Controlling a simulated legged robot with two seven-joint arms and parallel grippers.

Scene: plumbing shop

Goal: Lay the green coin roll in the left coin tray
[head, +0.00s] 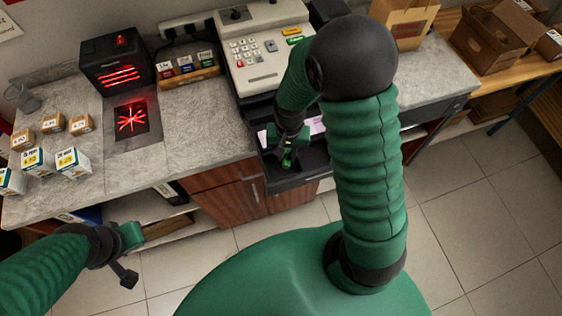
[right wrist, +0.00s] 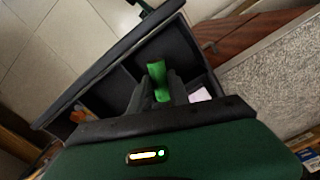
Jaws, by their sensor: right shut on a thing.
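The green coin roll (right wrist: 158,80) is between the fingers of my right gripper (right wrist: 165,92), which is shut on it. In the head view the right gripper (head: 288,142) holds the roll (head: 288,159) over the open dark cash drawer (head: 292,181). The right wrist view shows the drawer's compartments (right wrist: 198,45) with dark dividers around the roll. I cannot tell whether the roll touches the drawer floor. Part of the drawer is hidden behind my right arm and gripper. My left gripper (head: 130,257) is open and empty, in front of the counter at lower left.
The cash register (head: 262,50) stands behind the drawer. A holder with coloured labels (head: 187,70), a black scanner (head: 117,62) with red lights and small priced boxes (head: 72,162) stand on the counter (head: 200,120). Pale paper (right wrist: 201,94) lies in the drawer.

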